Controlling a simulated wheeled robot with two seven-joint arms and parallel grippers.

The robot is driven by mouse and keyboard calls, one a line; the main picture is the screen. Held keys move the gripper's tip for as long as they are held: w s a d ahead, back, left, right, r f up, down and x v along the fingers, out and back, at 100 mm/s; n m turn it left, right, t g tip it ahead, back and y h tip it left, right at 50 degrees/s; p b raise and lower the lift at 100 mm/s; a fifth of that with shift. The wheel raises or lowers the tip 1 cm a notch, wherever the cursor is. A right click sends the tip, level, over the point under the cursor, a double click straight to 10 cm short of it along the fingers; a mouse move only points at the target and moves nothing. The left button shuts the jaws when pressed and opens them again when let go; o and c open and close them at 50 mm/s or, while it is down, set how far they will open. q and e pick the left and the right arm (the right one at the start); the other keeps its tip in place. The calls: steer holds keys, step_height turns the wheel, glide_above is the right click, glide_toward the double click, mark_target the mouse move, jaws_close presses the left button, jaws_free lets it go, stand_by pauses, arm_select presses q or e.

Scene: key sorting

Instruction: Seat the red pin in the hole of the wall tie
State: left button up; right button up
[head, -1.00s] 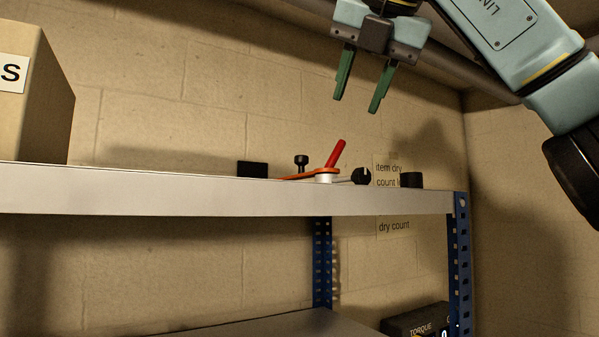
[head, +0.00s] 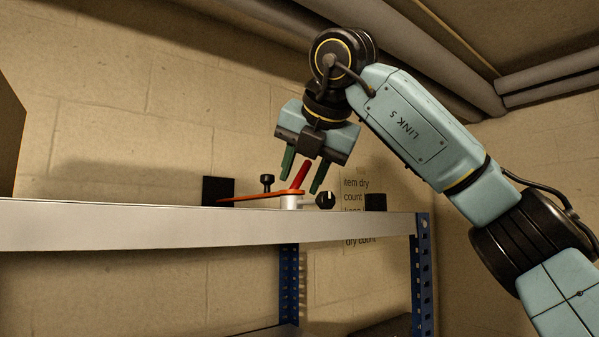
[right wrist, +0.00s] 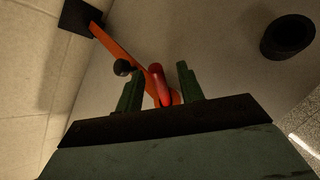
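The red pin (head: 301,174) stands tilted, its top leaning right, above a short white collar (head: 291,202) on the shelf. A flat orange strip (head: 258,195), seemingly the wall tie, runs from a black block (head: 217,191) to the collar. I cannot tell how deep the pin sits, and the hole is hidden. My right gripper (head: 301,182) is open, pointing down, with a green finger on each side of the pin's upper part. In the right wrist view the pin (right wrist: 157,82) shows between the fingers, with gaps beside it. My left gripper is not in view.
A black knob (head: 267,182) stands behind the strip, and a dark round-headed piece (head: 325,200) lies right of the collar. A black cylinder (head: 375,202) stands farther right on the grey shelf (head: 150,225). Pipes run overhead.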

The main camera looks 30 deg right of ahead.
steer(key=shift+x, duration=1)
steer(key=shift+s+r, duration=0.1)
steer(key=shift+c, duration=0.5)
steer(key=c, duration=0.7)
jaws_close()
steer(key=shift+r, duration=0.1)
